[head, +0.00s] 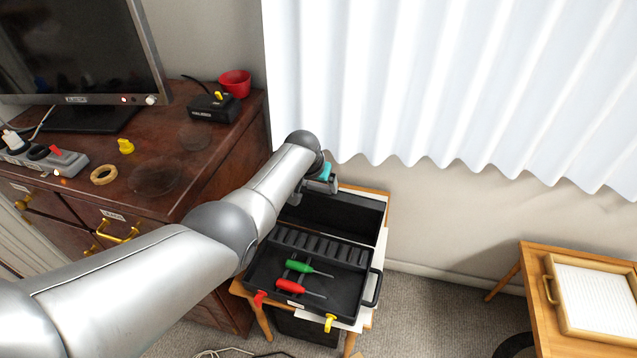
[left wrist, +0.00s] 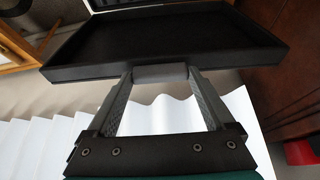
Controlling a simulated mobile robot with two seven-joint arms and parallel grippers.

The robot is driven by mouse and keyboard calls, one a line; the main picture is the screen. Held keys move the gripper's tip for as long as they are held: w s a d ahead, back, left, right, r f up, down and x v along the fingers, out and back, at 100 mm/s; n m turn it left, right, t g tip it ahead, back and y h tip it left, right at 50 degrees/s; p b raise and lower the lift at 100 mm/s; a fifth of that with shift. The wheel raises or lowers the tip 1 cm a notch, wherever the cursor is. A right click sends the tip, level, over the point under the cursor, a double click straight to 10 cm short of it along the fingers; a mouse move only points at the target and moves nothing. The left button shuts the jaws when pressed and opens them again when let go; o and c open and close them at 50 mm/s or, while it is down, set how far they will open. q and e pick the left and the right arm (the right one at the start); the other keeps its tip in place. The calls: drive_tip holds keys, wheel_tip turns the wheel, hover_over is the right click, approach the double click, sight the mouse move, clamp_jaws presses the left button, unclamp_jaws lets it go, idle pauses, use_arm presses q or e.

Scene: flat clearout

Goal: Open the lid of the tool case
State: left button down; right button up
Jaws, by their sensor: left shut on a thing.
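The black tool case (head: 264,278) stands on a small wooden table in the head view. Its lid (head: 345,215) is raised at the back, and the inside of the case shows. A green screwdriver (head: 300,267) and a red screwdriver (head: 291,286) lie in it. My left gripper (head: 328,186) is at the lid's upper edge. In the left wrist view its fingers (left wrist: 160,75) are shut on the edge of the lid (left wrist: 165,40). My right gripper is not in view.
A brown dresser (head: 180,165) with a monitor, a power strip and a red bowl (head: 235,83) stands at the left. A white curtain (head: 450,80) hangs behind the case. Another wooden table (head: 545,255) with a tray is at the right, with carpet between.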

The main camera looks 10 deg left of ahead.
use_arm(q)
drive_tip(key=shift+w+r, duration=0.3)
drive_tip(key=shift+r, duration=0.05)
drive_tip(key=shift+c, duration=0.6)
unclamp_jaws()
drive_tip(key=shift+o, duration=0.6)
drive_tip(key=shift+s+f, duration=0.1)
drive_tip(key=shift+s, duration=0.05)
drive_tip(key=shift+s+r+p, duration=0.2)
drive_tip(key=shift+r+p, duration=0.15)
drive_tip(key=shift+p, duration=0.05)
drive_tip(key=p+v, duration=0.6)
drive_tip(key=v, duration=0.8)
drive_tip(key=shift+r, duration=0.2)
